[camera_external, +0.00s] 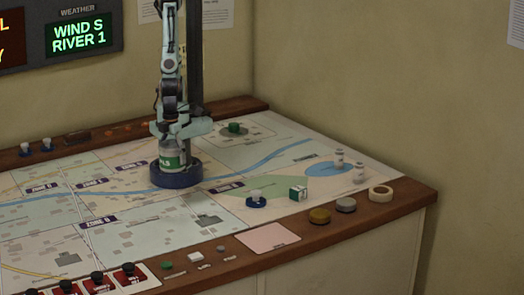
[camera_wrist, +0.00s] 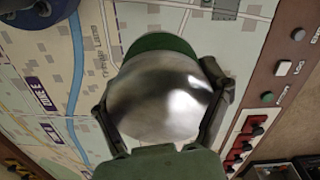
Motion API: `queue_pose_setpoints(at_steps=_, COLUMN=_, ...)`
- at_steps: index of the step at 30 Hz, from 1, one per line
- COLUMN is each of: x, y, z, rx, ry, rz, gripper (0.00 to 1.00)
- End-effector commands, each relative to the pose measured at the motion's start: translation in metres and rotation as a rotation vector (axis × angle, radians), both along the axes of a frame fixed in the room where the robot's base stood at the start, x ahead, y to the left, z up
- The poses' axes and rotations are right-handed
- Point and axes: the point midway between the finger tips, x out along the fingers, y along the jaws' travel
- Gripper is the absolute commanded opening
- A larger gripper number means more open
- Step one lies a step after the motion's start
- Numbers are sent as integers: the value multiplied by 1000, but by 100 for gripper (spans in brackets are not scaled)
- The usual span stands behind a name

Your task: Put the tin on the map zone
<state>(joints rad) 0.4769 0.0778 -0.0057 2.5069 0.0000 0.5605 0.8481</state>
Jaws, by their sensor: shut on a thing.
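The tin (camera_external: 173,158) is a short round can with a green and white label and a shiny metal top. It is upright and held between the fingers of my gripper (camera_external: 178,132). In the wrist view the tin (camera_wrist: 160,95) fills the middle, with one finger on each side of it. In the external view it shows in front of a dark blue round base (camera_external: 176,178); its height above the map is hard to tell. The map (camera_external: 150,240) covers the table top, with several purple zone labels (camera_external: 97,222). I cannot tell which zone the task means.
A tape roll (camera_external: 381,193) lies at the right edge. The front-centre map is mostly clear.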

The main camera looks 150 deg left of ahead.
Motion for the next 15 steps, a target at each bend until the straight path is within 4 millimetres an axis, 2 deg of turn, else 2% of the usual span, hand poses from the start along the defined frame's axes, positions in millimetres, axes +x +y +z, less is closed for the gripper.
queue_pose_setpoints(at_steps=4, x=-5, y=-16, z=0, rx=-2, ry=-5, rz=-75, gripper=36)
queue_pose_setpoints(at_steps=7, x=4, y=-25, z=-6, rx=-1, ry=-1, rz=-87, gripper=36)
queue_pose_setpoints(at_steps=15, x=67, y=-65, z=-40, rx=-2, ry=-2, rz=-84, gripper=36)
